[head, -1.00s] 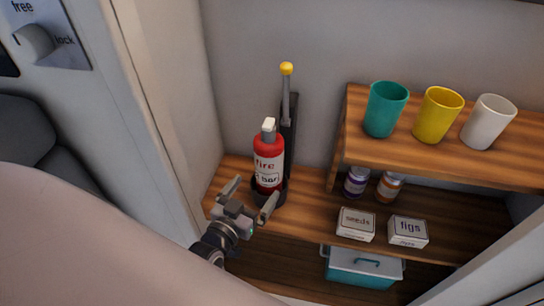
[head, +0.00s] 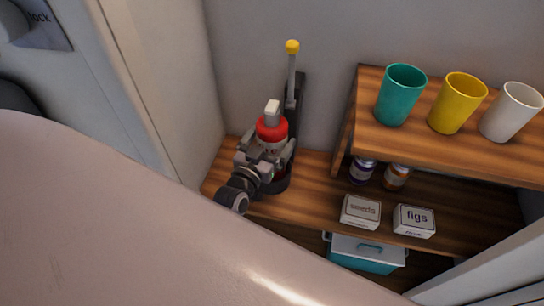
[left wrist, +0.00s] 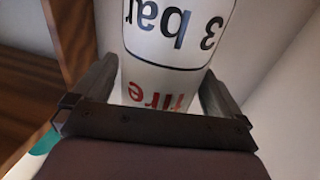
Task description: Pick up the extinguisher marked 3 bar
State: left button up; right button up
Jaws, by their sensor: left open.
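My left gripper (head: 266,156) is at the extinguisher's front, open, with one finger on each side of the body. In the left wrist view, the fingers (left wrist: 160,82) flank the label; whether they touch it I cannot tell. The gripper hides much of the label in the head view. My right gripper is not in view.
A yellow-knobbed lever (head: 292,75) rises just behind the extinguisher. To the right, a raised shelf (head: 440,149) holds teal, yellow and white cups. Below are two jars, a seeds box (head: 361,211), a figs box (head: 414,220) and a teal bin (head: 365,255). A pale wall closes the left side.

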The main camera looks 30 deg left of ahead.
pick_arm(q)
jog(key=shift+w, duration=0.5)
jog(key=shift+a, duration=0.1)
jog(key=c, duration=1.8)
jog(key=shift+w+r, duration=0.15)
jog(key=shift+r, duration=0.2)
